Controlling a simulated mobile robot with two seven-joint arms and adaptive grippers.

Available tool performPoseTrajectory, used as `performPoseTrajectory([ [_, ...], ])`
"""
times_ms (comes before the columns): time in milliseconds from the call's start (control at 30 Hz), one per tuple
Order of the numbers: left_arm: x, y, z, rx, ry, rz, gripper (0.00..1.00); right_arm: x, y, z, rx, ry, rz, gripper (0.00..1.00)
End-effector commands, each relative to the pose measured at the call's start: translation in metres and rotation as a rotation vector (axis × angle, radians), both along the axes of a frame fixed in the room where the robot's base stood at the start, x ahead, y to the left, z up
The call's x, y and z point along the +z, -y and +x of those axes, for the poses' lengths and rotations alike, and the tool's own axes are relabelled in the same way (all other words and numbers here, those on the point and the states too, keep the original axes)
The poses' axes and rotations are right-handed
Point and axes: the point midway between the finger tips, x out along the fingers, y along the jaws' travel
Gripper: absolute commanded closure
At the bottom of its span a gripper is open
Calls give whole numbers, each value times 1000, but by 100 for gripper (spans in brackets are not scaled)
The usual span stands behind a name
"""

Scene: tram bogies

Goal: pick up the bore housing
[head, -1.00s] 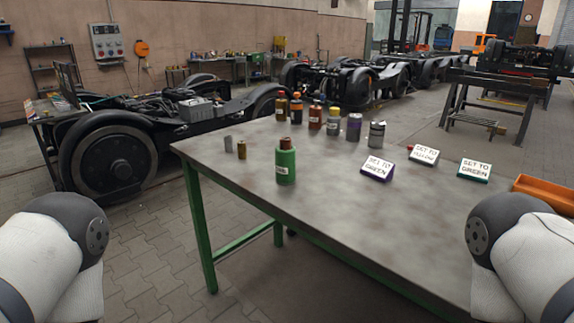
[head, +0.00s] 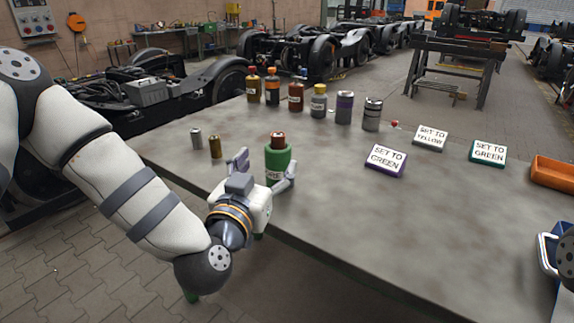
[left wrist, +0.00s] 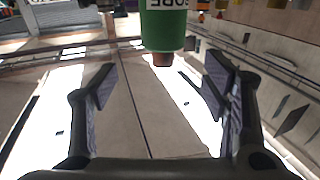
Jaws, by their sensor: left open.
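The bore housing is a green cylinder (head: 279,160) with a brown top and a white label, upright near the table's front left edge. In the left wrist view it appears upside down at the top (left wrist: 163,28), brown end pointing down. My left gripper (head: 264,168) is open and reaches in from the front, one finger on each side of the green cylinder in the head view. In the left wrist view the open fingers (left wrist: 160,85) are empty, with the cylinder beyond their tips. The gripper hides the cylinder's lower part. My right gripper is not in view.
On the table (head: 330,215) stand two small cylinders, grey (head: 196,138) and brass (head: 215,147). Several bottles and cans (head: 296,97) line the back. Three signs (head: 386,158) and an orange tray (head: 553,172) lie to the right. The table's middle is clear.

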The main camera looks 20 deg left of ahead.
Motion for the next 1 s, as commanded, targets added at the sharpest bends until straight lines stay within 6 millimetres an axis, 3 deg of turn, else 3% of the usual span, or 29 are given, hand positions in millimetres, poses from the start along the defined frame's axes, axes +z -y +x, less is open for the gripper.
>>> performPoseTrajectory([
  [100,-7,0,26,2,-10,-2,32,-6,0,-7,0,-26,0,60],
  [500,-12,-3,87,-1,-12,0,32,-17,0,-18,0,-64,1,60],
  [767,-8,-3,92,-3,-8,-1,32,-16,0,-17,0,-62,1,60],
  [1000,-8,-3,91,-3,-9,-1,86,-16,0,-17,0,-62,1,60],
])
